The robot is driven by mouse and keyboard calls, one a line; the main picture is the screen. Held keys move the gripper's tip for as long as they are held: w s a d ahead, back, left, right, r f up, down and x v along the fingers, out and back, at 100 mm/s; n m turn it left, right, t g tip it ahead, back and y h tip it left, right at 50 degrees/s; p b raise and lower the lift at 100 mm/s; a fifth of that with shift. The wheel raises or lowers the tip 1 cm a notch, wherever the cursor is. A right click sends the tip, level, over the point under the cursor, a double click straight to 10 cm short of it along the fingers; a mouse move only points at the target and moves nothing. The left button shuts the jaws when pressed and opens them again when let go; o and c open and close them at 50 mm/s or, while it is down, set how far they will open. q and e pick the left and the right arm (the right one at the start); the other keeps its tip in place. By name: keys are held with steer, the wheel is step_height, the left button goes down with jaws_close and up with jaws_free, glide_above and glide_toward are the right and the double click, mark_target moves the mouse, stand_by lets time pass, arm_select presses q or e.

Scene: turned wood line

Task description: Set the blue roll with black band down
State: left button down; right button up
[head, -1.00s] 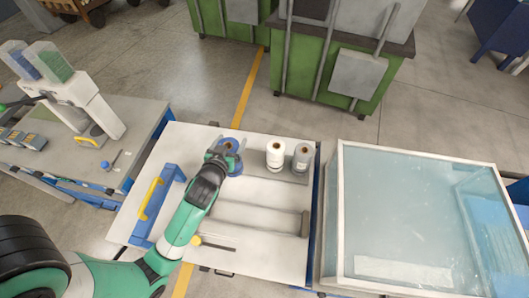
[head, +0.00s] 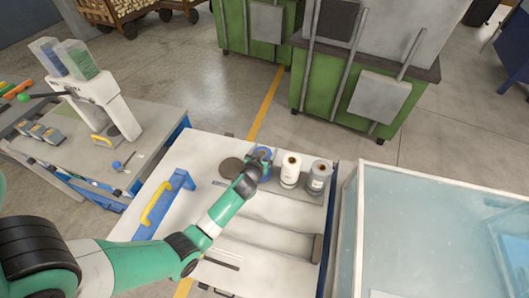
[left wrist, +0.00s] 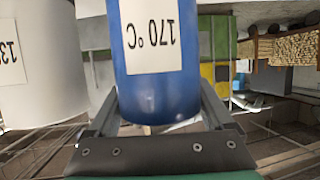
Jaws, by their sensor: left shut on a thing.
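The blue roll (head: 264,152) is in my left gripper (head: 259,163), beside the white roll (head: 290,170) in the head view. In the left wrist view the blue roll (left wrist: 158,92) stands between the two fingers, its "170 °C" label upside down. No black band shows; that part of the roll is hidden or out of frame. I cannot tell whether its base touches the grey strip (head: 304,192) of the bench. A dark round disc (head: 231,167) lies bare to its left. My right gripper is not in view.
A grey roll (head: 319,177) stands right of the white roll, which also shows in the left wrist view (left wrist: 45,60). A blue rack with a yellow handle (head: 156,202) is at the bench's left. A glass-topped tank (head: 445,230) stands close on the right.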

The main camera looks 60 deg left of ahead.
arm_select(q)
steer(key=shift+r, duration=0.15)
jaws_free()
steer(key=shift+f, duration=0.2)
steer(key=shift+r, duration=0.15)
steer(key=shift+s+d+r, duration=0.1)
steer(key=shift+r, duration=0.05)
steer(key=p+v, duration=0.2)
steer(key=v, duration=0.9)
steer(key=shift+s+d, duration=0.2)
steer(key=shift+r, duration=0.1)
